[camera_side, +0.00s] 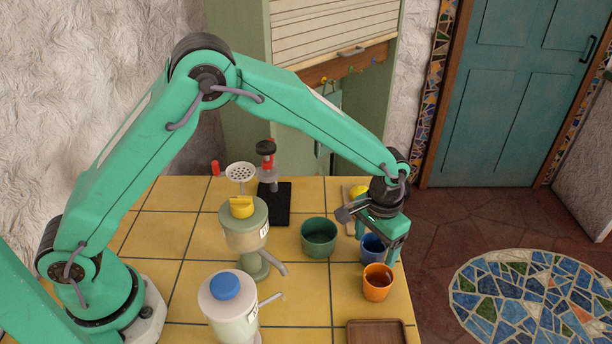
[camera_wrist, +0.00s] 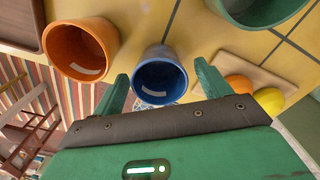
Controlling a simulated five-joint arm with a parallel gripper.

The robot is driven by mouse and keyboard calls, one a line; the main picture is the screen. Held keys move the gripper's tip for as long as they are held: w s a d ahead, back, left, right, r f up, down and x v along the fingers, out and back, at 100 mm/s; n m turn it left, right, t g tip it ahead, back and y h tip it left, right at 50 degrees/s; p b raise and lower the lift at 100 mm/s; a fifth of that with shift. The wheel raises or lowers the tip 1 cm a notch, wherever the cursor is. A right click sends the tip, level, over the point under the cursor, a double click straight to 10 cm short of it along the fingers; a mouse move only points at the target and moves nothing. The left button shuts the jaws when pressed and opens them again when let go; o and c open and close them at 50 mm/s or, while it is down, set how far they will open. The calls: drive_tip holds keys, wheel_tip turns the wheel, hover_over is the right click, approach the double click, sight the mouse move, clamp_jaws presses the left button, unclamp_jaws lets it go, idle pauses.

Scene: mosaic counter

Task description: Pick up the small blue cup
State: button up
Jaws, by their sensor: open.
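The small blue cup (camera_side: 373,247) stands on the yellow tiled counter, partly hidden behind my gripper in the side view. In the wrist view the blue cup (camera_wrist: 160,76) appears just beyond and between the two green fingertips. My gripper (camera_side: 377,240) is above and around the cup's near area, pointing down. In the wrist view my gripper (camera_wrist: 158,84) has its fingers spread apart with nothing held between them. Whether the fingers touch the cup cannot be told.
An orange cup (camera_side: 377,282) stands close in front of the blue one. A green bowl (camera_side: 319,237) is to its left. A wooden tray (camera_side: 376,333) lies at the front edge. A board with yellow and orange fruit (camera_wrist: 252,86) is near. Two dispensers (camera_side: 245,238) stand left.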

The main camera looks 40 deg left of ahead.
drive_tip(key=shift+f, duration=0.8)
drive_tip(key=c, duration=1.1)
drive_tip(key=shift+r, duration=0.1)
wheel_tip(320, 180, up, 10)
idle(0.4)
